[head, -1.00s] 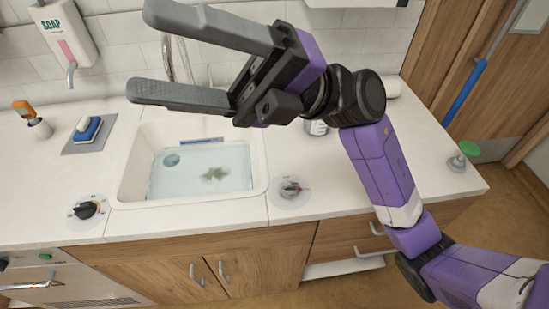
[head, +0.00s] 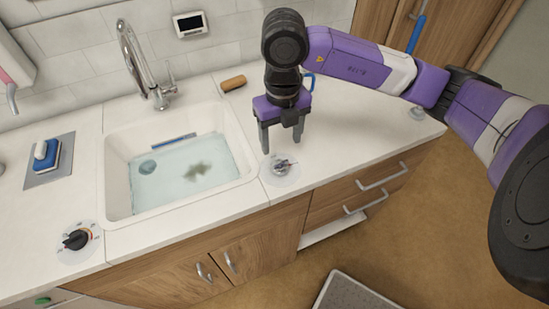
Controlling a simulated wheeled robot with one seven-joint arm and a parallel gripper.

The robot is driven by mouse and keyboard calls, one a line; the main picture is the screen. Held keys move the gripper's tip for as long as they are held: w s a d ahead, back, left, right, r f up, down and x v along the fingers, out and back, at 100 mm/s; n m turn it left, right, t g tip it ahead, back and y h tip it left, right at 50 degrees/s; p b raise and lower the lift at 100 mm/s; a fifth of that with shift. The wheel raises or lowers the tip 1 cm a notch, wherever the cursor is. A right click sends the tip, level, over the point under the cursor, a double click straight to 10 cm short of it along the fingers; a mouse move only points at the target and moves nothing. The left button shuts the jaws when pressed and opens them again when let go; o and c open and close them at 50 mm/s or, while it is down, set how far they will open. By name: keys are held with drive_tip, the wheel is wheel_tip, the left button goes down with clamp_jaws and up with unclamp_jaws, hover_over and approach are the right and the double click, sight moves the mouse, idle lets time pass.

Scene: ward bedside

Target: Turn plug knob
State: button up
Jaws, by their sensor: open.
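A small metal knob (head: 282,166) on a round pale plate sits on the counter just right of the sink. A black knob (head: 76,240) on a round marked dial sits on the counter front left of the sink. No label tells me which is the plug knob. My gripper (head: 281,145) is open and empty, pointing down just behind and above the metal knob. It appears apart from the knob; the exact gap is hard to judge. The sink (head: 120,185) holds cloudy water with a dark patch and a round drain or plug at its left.
A tap (head: 135,65) stands behind the sink. A brown brush or bar (head: 233,83) lies at the back right. A blue sponge (head: 46,155) lies on a grey mat at left. Drawer handles (head: 382,176) project below the counter.

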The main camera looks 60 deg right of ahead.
sight(280, 162)
drive_tip(key=shift+a+f, duration=0.1)
drive_tip(key=shift+f, duration=0.5)
wheel_tip(280, 162, down, 7)
drive_tip(key=shift+r+p, duration=0.2)
drive_tip(key=shift+p, duration=0.4)
drive_tip(key=shift+c, duration=0.4)
drive_tip(key=c, duration=1.3)
